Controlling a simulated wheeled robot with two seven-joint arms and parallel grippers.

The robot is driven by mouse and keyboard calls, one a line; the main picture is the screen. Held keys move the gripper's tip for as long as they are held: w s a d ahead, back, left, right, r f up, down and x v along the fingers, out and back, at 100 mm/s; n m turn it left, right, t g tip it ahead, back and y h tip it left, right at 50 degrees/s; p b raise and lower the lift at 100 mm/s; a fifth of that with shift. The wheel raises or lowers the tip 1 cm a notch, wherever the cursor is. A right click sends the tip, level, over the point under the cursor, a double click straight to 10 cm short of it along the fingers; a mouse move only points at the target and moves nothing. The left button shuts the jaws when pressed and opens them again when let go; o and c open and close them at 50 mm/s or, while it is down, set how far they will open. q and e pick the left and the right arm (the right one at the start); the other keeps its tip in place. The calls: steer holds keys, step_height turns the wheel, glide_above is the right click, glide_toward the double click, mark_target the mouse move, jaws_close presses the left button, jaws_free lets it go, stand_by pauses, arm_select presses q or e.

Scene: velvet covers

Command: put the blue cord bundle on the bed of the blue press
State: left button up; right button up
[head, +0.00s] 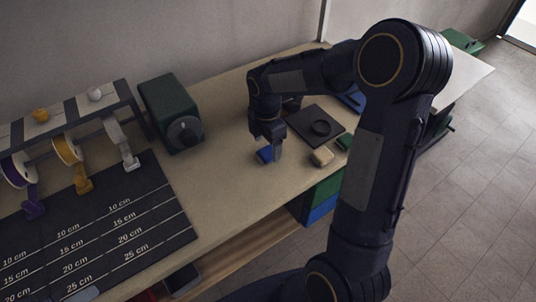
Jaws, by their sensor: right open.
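The blue cord bundle (263,156) is a small blue piece lying on the bench top near its middle. My right gripper (269,150) points down right over it, with its jaws open. One finger shows at the bundle's right side and the gripper hides part of the bundle; I cannot tell whether they touch. A blue shape (352,98) at the back right, mostly hidden by my right arm, may be the blue press; its bed cannot be made out. My left gripper is not in view.
A beige bundle (322,156) and a green piece (345,142) lie right of the gripper. Behind them is a dark plate (304,117) with a black ring (320,128). A green box with a dial (168,112), a ribbon rack and a marked mat (110,228) stand left.

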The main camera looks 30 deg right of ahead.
mark_target(267, 152)
steer(key=f, duration=0.3)
steer(key=shift+w+d+f, duration=0.1)
steer(key=shift+w+f, duration=0.1)
steer(key=shift+f, duration=0.2)
steer(key=c, duration=1.1)
steer(key=shift+c, duration=0.2)
steer(key=shift+r, duration=0.15)
steer(key=shift+r, duration=0.6)
steer(key=s+a+r, duration=0.3)
steer(key=s+r, duration=0.8)
steer(key=s, duration=0.2)
steer(key=shift+s+r, duration=0.3)
steer(key=shift+s, duration=0.05)
